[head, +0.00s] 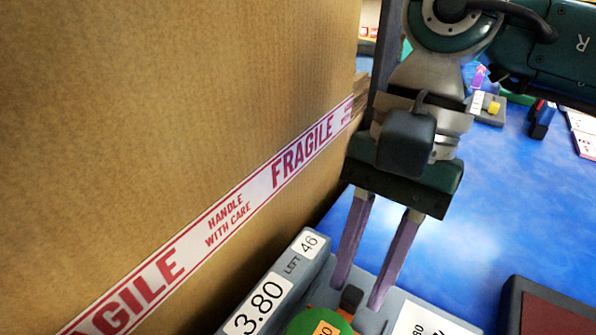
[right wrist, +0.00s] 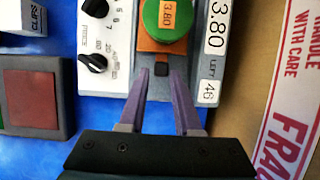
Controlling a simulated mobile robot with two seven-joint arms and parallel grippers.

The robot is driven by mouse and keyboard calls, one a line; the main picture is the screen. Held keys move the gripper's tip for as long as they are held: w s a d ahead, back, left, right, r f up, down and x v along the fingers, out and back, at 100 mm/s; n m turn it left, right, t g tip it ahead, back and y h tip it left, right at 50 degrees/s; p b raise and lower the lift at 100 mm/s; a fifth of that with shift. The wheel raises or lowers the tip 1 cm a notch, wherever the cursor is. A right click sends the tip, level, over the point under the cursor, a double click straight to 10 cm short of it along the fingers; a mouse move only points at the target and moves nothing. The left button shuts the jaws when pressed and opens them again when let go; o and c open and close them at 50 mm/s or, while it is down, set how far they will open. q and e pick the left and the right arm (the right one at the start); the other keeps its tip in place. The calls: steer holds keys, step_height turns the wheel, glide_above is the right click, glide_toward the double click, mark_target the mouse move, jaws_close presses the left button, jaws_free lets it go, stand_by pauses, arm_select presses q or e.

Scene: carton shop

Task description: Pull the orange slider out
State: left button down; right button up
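The orange slider (right wrist: 163,50) shows in the right wrist view as an orange plate under a round green knob (right wrist: 160,22) labelled 3.80. A small dark tab (right wrist: 161,69) is at its near end. In the head view the slider is mostly hidden, but the dark tab (head: 351,298) and the green knob (head: 312,321) show at the bottom. My right gripper (head: 357,295) points down at the device, its purple fingers apart, one on each side of the dark tab. In the right wrist view the gripper (right wrist: 161,73) shows gaps beside the tab. My left gripper is not in view.
A big cardboard carton (head: 150,120) with FRAGILE tape stands close on the left of my right arm. The grey device (head: 272,292) carries labels 3.80 and 46. A grey box with a dark red top (head: 555,318) lies at the right. Blue table (head: 490,210) is free between.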

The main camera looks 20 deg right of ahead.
steer(key=shift+o, duration=1.3)
steer(key=shift+r, duration=0.1)
steer(key=p+v, duration=0.1)
steer(key=v, duration=0.8)
steer(key=shift+r, duration=0.4)
steer(key=shift+w+d, duration=0.1)
steer(key=shift+d, duration=0.05)
